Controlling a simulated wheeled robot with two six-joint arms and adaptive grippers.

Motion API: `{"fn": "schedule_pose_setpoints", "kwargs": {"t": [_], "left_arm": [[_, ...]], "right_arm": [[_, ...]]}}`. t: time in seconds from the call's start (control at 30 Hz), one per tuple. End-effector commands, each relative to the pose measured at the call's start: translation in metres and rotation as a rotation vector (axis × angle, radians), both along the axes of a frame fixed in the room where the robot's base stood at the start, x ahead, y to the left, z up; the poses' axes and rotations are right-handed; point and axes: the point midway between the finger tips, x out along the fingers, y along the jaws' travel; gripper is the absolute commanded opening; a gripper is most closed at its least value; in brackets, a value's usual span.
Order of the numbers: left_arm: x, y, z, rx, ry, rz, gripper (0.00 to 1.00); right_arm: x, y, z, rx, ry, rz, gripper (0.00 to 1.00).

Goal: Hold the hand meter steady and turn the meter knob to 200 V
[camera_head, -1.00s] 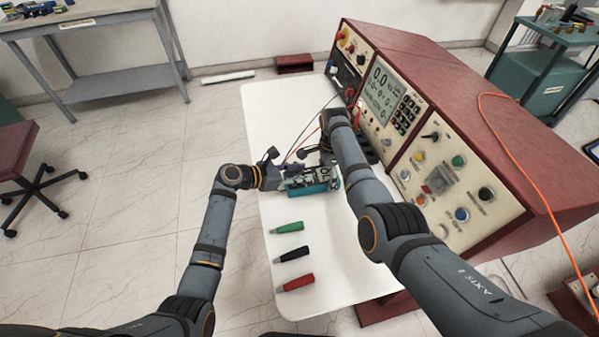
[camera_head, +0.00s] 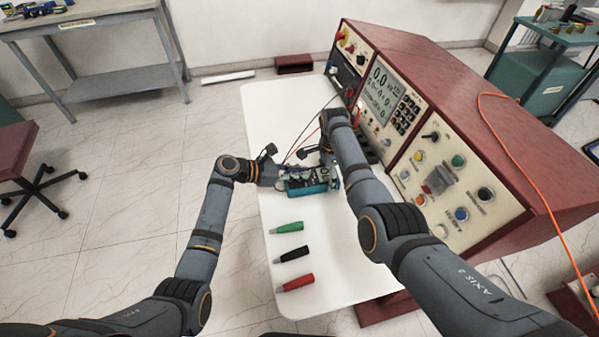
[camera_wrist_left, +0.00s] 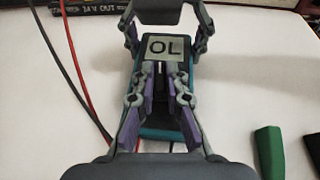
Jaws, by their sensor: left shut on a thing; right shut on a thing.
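The hand meter (camera_head: 308,188) has a teal body and lies on the white table below my grippers. In the left wrist view its display (camera_wrist_left: 166,47) reads OL. My left gripper (camera_head: 287,176) reaches in from the left, and in its wrist view its fingers (camera_wrist_left: 163,78) are closed together over the meter's face, just below the display. The knob and its pointer are hidden behind these fingers. My right gripper (camera_head: 328,166) is shut on the meter's display end, with a finger on either side in the wrist view (camera_wrist_left: 166,30).
Green (camera_head: 288,227), black (camera_head: 293,254) and red (camera_head: 297,282) handles lie on the white table (camera_head: 330,270). A red test bench (camera_head: 450,110) with a control panel stands along the right side. Black and red leads (camera_wrist_left: 78,75) run beside the meter.

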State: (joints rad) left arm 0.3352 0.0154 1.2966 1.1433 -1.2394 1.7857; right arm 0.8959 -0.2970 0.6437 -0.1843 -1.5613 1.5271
Motion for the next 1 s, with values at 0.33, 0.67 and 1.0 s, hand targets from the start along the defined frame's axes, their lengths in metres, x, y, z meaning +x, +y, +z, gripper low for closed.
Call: {"fn": "schedule_pose_setpoints", "kwargs": {"t": [0.33, 0.67, 1.0], "left_arm": [[0.0050, 0.0025, -0.0012, 0.004, 0.001, -0.226, 0.00], [0.0063, 0.0032, -0.0018, 0.005, 0.001, -0.351, 0.00], [0.0054, 0.0035, -0.0018, 0.004, 0.001, -0.373, 0.00]], "right_arm": [[-0.0002, 0.0010, 0.0007, 0.001, 0.001, 0.003, 0.31], [-0.0005, 0.0012, 0.0008, 0.001, 0.002, 0.004, 0.31], [-0.0006, 0.0012, 0.0007, 0.001, 0.002, 0.004, 0.31]]}}
